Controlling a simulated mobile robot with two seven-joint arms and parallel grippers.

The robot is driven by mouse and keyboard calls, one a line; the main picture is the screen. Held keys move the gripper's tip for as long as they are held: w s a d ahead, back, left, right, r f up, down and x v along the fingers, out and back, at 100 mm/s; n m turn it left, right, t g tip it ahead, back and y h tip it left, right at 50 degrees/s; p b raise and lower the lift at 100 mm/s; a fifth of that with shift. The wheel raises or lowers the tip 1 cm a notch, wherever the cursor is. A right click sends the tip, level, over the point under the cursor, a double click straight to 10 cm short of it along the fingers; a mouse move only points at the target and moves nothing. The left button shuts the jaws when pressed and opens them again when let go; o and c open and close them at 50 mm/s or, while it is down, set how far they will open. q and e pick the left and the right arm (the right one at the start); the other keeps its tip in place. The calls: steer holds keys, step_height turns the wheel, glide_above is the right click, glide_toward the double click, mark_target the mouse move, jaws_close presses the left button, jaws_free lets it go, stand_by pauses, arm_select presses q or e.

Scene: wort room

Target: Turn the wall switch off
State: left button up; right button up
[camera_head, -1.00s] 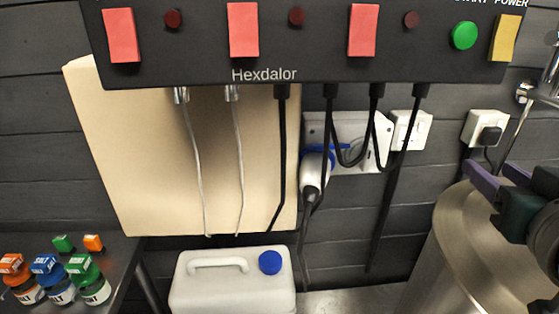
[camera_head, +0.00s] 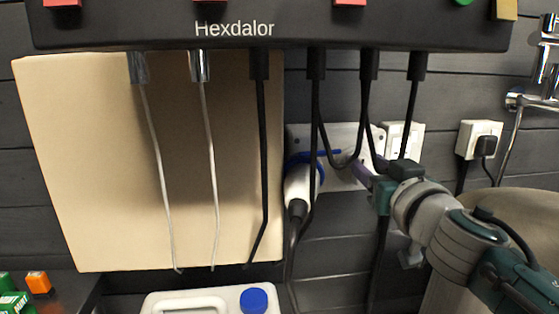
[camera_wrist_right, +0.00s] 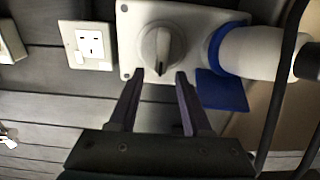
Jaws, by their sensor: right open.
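The wall switch is a grey rotary knob (camera_wrist_right: 161,48) on a pale plate, seen in the right wrist view with its handle bar roughly upright there. In the head view its plate (camera_head: 298,141) is on the dark wall, and the knob is mostly hidden behind black cables and my right gripper (camera_head: 367,176). In the right wrist view my right gripper (camera_wrist_right: 157,88) is open and empty, its two purple fingers pointing at the knob, just short of it in the picture. I cannot tell the exact gap. My left gripper is not in view.
A blue-and-white plug (camera_wrist_right: 255,55) sits beside the knob. A wall socket (camera_wrist_right: 88,44) is on its other side. Black cables (camera_head: 315,110) hang from the Hexdalor panel (camera_head: 120,30) close to my gripper. A white canister (camera_head: 180,303) stands below.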

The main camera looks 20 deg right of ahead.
steer(key=shift+w+d, duration=0.15)
steer(key=shift+w, duration=0.45)
jaws_close()
